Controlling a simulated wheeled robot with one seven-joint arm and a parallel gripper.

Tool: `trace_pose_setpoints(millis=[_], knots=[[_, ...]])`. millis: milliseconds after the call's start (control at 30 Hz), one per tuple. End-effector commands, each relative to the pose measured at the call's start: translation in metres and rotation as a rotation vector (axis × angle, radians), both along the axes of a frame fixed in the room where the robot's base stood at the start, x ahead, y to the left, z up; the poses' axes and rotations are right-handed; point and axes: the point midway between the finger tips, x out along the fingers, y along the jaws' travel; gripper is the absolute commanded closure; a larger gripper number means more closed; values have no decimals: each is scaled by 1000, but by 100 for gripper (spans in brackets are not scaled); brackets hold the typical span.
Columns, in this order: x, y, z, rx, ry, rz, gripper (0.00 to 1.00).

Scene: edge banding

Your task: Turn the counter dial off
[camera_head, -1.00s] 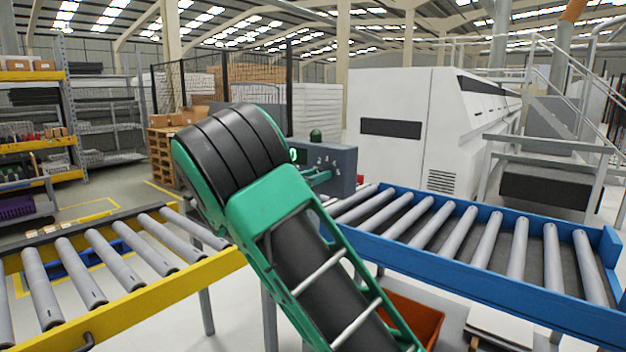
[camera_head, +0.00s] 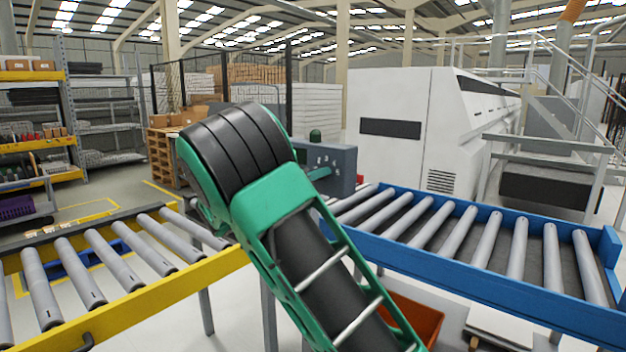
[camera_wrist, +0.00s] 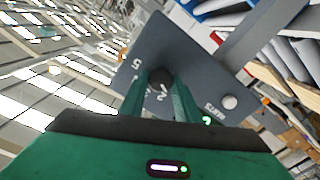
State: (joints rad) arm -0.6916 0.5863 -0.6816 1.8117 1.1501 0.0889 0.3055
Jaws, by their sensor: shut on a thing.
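The grey control box (camera_head: 337,165) stands past my green arm in the head view, with a green dome on top. In the wrist view its tilted panel (camera_wrist: 205,72) fills the middle and carries a dark round dial (camera_wrist: 160,76) with white numerals around it. My gripper (camera_wrist: 160,88) has its two green fingers on either side of the dial, shut on it. In the head view a green finger (camera_head: 320,173) shows at the box's front; the rest is behind my arm. The dial's pointer direction cannot be made out.
A blue roller conveyor (camera_head: 470,240) lies right, a yellow one (camera_head: 170,300) left. An orange bin (camera_head: 415,318) is below. A white machine (camera_head: 405,165) stands behind.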

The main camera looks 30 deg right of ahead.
Motion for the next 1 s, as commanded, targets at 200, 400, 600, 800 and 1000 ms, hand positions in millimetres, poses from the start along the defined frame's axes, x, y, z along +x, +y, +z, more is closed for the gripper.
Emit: trace_pose_setpoints(millis=[200,400,600,800,1000], knots=[[1,-2,1,-46,118,-1,93],[1,-1,1,-69,183,0,93],[1,-1,1,-79,208,1,93],[2,-1,1,-79,210,1,93],[2,0,1,-79,210,1,61]])
